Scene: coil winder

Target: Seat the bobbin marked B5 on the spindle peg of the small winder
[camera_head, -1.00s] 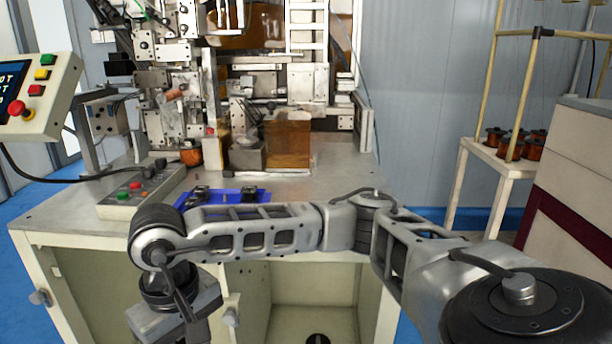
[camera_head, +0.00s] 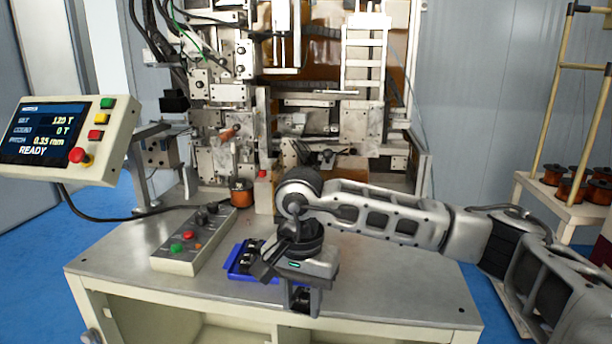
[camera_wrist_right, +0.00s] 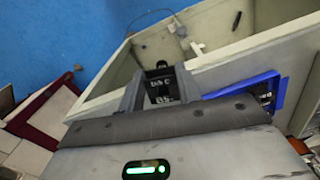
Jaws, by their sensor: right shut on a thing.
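My right gripper (camera_head: 302,300) points down at the front edge of the machine table. In the right wrist view its fingers (camera_wrist_right: 160,92) are closed on the sides of a black bobbin (camera_wrist_right: 161,86) with white lettering; the lower mark seems to read B5. In the head view the bobbin is small and dark between the fingers, its marking unreadable. A blue tray (camera_head: 234,274) with dark pieces in it lies just left of the gripper, partly covered by my wrist. I cannot make out the spindle peg; my arm hides part of the table behind it. My left gripper is not in view.
A button box (camera_head: 193,240) stands on the table left of the tray. A display panel (camera_head: 68,138) shows READY. The large winding machine (camera_head: 345,130) fills the back. Copper spools (camera_head: 575,185) stand on a rack at right. The table's right front is clear.

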